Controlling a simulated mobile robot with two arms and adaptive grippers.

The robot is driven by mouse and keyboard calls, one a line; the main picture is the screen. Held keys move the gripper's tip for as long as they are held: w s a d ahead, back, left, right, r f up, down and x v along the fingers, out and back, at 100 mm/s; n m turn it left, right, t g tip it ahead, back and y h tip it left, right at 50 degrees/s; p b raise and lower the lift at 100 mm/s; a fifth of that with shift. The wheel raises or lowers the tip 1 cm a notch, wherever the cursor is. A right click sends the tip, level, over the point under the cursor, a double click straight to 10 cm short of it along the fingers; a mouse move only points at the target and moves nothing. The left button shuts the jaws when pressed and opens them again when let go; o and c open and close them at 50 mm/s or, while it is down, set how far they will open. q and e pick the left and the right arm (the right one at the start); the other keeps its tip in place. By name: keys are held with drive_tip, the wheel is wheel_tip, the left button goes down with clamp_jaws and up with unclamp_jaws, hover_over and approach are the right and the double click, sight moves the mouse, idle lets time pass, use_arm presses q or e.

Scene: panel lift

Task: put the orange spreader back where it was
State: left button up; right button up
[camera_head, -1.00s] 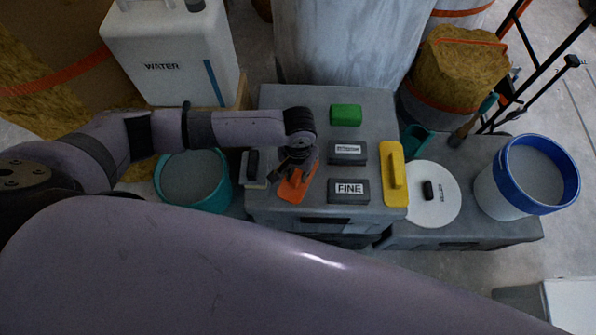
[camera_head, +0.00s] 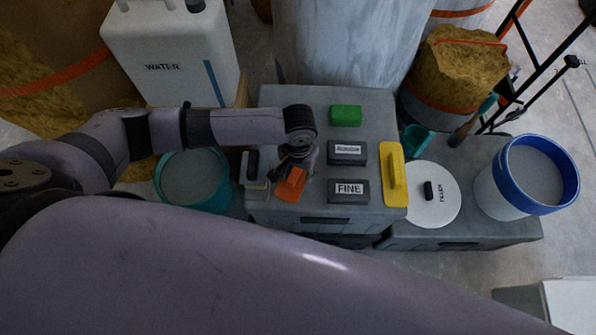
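The orange spreader (camera_head: 291,186) is at the left part of the grey box top, near its front-left edge. My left gripper (camera_head: 294,168) is right over the spreader and hides its upper part. The fingers are dark and overlap the spreader, so I cannot tell whether they are closed on it or whether the spreader touches the box top. My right gripper is not in view.
On the grey box (camera_head: 277,212) are a green block (camera_head: 346,115), two dark labelled blocks, one marked FINE (camera_head: 348,190), and a yellow float (camera_head: 393,175). A teal bucket (camera_head: 193,180) stands left. A white lid (camera_head: 433,195) and blue-rimmed bucket (camera_head: 528,176) stand right.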

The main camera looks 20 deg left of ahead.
sight(299, 173)
use_arm(q)
wheel_tip(299, 173, up, 11)
drive_tip(key=p, duration=0.1)
drive_tip(key=shift+r, duration=0.15)
drive_tip(key=shift+w, duration=0.1)
